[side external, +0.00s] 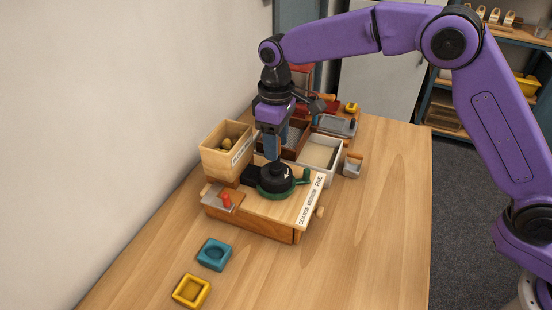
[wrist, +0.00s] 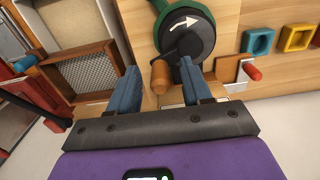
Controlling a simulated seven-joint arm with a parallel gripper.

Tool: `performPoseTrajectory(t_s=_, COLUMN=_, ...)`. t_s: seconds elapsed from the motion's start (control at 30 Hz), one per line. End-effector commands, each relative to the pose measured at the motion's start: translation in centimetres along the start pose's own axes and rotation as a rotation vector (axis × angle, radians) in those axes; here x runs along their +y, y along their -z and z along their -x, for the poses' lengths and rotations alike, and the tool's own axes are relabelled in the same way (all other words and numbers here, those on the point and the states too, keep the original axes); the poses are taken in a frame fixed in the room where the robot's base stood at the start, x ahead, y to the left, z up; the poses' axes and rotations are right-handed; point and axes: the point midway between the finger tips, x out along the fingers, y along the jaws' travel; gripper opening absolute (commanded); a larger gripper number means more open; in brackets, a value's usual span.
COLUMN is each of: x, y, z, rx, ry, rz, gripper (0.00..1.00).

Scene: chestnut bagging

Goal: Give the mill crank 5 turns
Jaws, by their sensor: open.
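The mill stands on a wooden base (side external: 265,212) in the side view, with a green ring (side external: 264,191) and a black crank hub (side external: 277,173) on top. In the wrist view the black crank disc (wrist: 183,28) carries a white curved arrow. Its arm leads to a wooden crank knob (wrist: 160,77). My gripper (side external: 273,153) points down over the mill's far side. In the wrist view its two blue fingers are spread apart, and the knob shows in the gap between them. I cannot tell whether either finger touches it. The knob is hidden in the side view.
A wooden box (side external: 214,161) with brown chestnuts stands left of my gripper. A red knob (side external: 226,201) sits at the base's left end. Trays (side external: 334,146) lie behind. Teal (side external: 214,253) and yellow (side external: 191,290) square dishes lie in front. The table's right side is clear.

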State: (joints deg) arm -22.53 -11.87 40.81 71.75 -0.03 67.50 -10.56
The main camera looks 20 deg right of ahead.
Motion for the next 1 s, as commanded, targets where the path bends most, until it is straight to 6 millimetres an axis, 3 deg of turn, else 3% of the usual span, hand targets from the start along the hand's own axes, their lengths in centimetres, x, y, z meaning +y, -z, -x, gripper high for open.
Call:
performPoseTrajectory(t_s=0.7, x=0.0, y=0.1, z=6.2, rx=0.003, ry=0.0, rz=0.0, gripper=0.49)
performPoseTrajectory(t_s=1.0, x=0.0, y=0.0, z=7.1, rx=0.001, ry=0.0, rz=0.0, gripper=0.49)
